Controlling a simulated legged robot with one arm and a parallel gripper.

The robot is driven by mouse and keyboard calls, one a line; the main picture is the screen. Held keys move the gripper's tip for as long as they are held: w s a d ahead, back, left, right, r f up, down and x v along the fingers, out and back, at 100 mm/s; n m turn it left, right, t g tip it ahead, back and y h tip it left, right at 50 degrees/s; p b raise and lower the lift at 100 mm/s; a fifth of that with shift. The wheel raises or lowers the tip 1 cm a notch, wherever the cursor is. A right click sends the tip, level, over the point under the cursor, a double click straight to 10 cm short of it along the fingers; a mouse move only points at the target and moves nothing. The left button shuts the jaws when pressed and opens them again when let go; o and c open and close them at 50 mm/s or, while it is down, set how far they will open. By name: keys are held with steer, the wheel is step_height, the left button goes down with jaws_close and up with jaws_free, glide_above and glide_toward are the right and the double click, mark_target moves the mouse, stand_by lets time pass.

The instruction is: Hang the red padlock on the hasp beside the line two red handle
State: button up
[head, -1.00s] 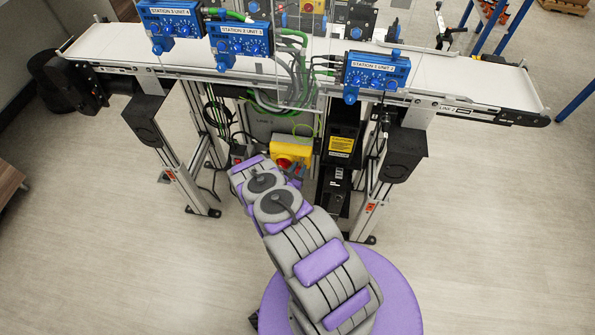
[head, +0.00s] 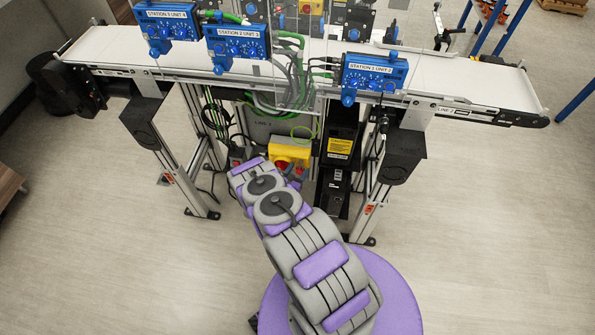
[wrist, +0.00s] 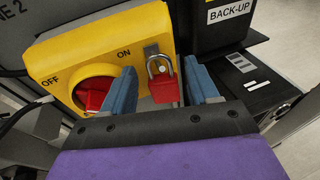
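The red padlock (wrist: 164,84) has a silver shackle and hangs upright at the metal hasp (wrist: 152,50) on the yellow switch box (wrist: 70,48). Whether the shackle passes through the hasp hole is too small to tell. The red handle (wrist: 92,97) is left of the padlock, partly hidden by my left finger. My gripper (wrist: 160,68) is open, its blue fingers on both sides of the padlock with gaps between. In the head view the yellow box (head: 290,152) sits below the belt; my arm hides the padlock and gripper there.
A black box labelled BACK-UP (wrist: 212,22) stands close right of the yellow box. Cables (head: 285,100) hang above it, under the conveyor belt (head: 440,85). Conveyor legs (head: 190,165) stand at both sides. The floor in front is open.

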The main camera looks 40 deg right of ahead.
steer(key=shift+a, duration=0.15)
steer(key=p+v, duration=0.2)
steer(key=v, duration=1.5)
steer(key=shift+p, duration=0.35)
steer(key=shift+r, duration=0.15)
steer(key=d+r+m+g+h, duration=0.1)
steer(key=d+r+m+g, duration=0.15)
steer(key=r, duration=0.65)
steer(key=d+r+m+g+h, duration=0.1)
steer(key=d+r+m+g, duration=0.2)
steer(key=r, duration=0.6)
steer(key=d+r+m+g+h, duration=0.1)
steer(key=d+r+m+g, duration=0.2)
steer(key=r, duration=0.6)
steer(key=s+a+r+m+g+y, duration=0.2)
steer(key=s+r+m+g+y, duration=0.25)
steer(key=r, duration=0.45)
steer(key=s+a+r+m+y, duration=0.5)
steer(key=s+a+r+m, duration=0.25)
steer(key=s+r, duration=0.35)
steer(key=s+a+r+m+t+y, duration=0.2)
steer(key=s+a+r+t+y, duration=0.2)
steer(key=s+a+y, duration=0.4)
steer(key=s+a, duration=0.4)
steer(key=a, duration=0.3)
steer(key=shift+r, duration=0.35)
